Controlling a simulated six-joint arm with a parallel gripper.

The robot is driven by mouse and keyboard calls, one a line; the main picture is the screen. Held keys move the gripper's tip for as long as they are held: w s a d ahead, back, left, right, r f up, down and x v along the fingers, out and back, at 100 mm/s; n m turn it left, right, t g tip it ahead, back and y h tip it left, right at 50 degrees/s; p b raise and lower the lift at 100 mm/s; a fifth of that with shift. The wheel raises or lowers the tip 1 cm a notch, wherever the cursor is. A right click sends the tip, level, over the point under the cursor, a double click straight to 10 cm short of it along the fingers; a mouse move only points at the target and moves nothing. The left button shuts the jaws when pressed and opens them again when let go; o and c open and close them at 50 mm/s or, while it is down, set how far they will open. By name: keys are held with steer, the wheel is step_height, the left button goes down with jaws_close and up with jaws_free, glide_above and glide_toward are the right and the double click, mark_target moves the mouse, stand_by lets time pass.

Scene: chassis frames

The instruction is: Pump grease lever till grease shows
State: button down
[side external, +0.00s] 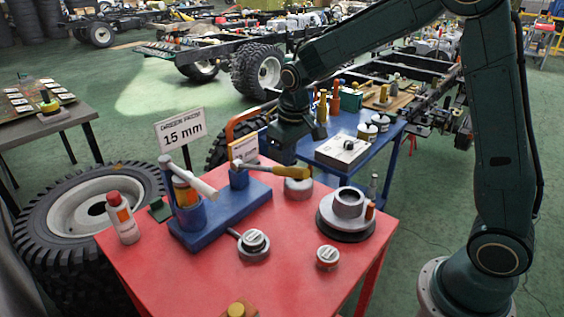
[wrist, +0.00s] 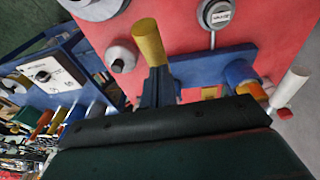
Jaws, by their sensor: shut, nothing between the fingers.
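The grease pump stands on a blue base (side external: 222,213) on the red table. Its lever has an olive-yellow handle (side external: 290,172) and lies almost level, pointing right from a blue post (side external: 238,178). In the wrist view the handle (wrist: 149,40) sticks out past my fingers. My gripper (side external: 281,156) is shut, close above the handle; its fingertips (wrist: 158,72) overlap the handle in the wrist view, and I cannot tell whether they touch it. At the base's left end are an orange-and-yellow cylinder (side external: 184,192) and a tilted white tube (side external: 196,182). I cannot make out any grease.
The red table (side external: 300,275) also holds a white-and-red bottle (side external: 122,217), a round gauge-like item (side external: 253,242), a small tin (side external: 327,257) and a grey ring on a dark disc (side external: 348,203). A "15 mm" sign (side external: 182,131) stands behind. A blue cart (side external: 375,150) is beyond.

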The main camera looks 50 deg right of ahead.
steer(key=shift+f, duration=0.15)
steer(key=shift+s+f, duration=0.35)
steer(key=shift+f, duration=0.1)
step_height(320, 180, down, 10)
steer(key=s, duration=0.2)
steer(key=shift+s, duration=0.4)
steer(key=shift+f, duration=0.1)
steer(key=shift+r, duration=0.2)
steer(key=s+r, duration=0.3)
steer(key=r, duration=0.3)
steer(key=s+a+r, duration=0.1)
steer(key=s+r, duration=0.2)
steer(key=r, duration=0.3)
steer(key=shift+a+r, duration=0.2)
steer(key=shift+a, duration=0.05)
